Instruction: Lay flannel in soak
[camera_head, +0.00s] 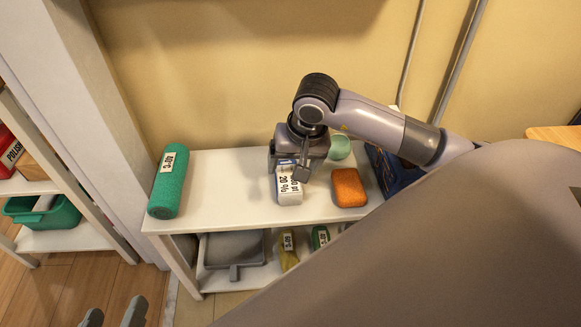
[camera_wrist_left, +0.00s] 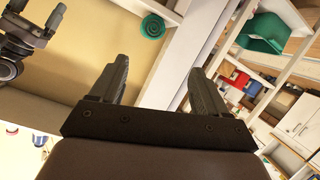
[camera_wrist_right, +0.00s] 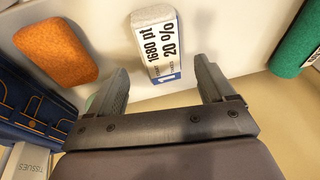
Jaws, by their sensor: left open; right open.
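No cloth is clearly recognisable as the flannel, and I cannot tell which container is the soak. A white block (camera_head: 289,190) with a printed label lies on the white bench top. My right gripper (camera_head: 301,172) is above it, open. In the right wrist view the white block (camera_wrist_right: 156,45) shows ahead, between and beyond the fingers; contact is unclear. A green roll (camera_head: 168,182) with a label lies at the bench's left end. My left gripper (camera_head: 115,312) is open and empty, low at the left.
An orange sponge (camera_head: 349,187), pale green bowl (camera_head: 339,147) and dark blue crate (camera_wrist_right: 30,105) are near the right gripper. Yellow (camera_head: 288,250) and green (camera_head: 320,237) labelled items are on the lower shelf. A green bin (camera_head: 45,212) is at left. The bench top's left middle is clear.

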